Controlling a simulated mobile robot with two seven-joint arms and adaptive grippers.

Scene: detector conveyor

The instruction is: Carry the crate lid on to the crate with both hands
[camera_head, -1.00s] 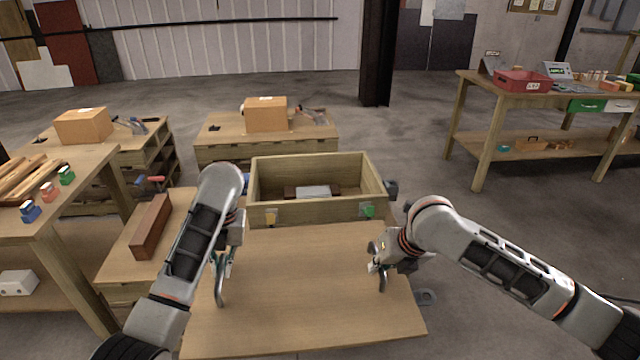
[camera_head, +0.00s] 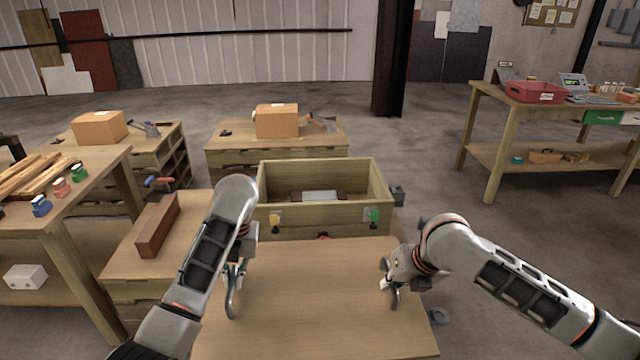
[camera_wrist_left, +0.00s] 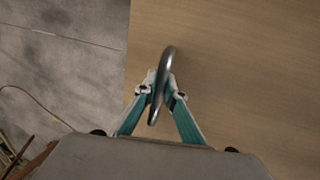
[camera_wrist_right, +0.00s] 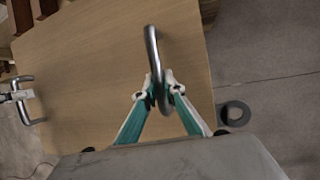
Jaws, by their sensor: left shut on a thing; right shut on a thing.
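The crate lid (camera_head: 312,300) is a flat wooden board with a metal handle near each side, held in front of the open wooden crate (camera_head: 335,226). My left gripper (camera_head: 234,276) is shut on the lid's left handle (camera_wrist_left: 167,66). My right gripper (camera_head: 392,274) is shut on the right handle (camera_wrist_right: 153,50). The crate's inside shows a pale block (camera_head: 320,196) and dark brown parts. The lid's far edge lies nearer to me than the crate's front wall, with a narrow gap between them in the head view.
A brown bar (camera_head: 158,226) lies on a low bench left of the crate. A bench at left holds wood strips and small coloured items. A cardboard box (camera_head: 276,121) stands behind the crate. A dark ring (camera_wrist_right: 235,113) lies on the floor at right.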

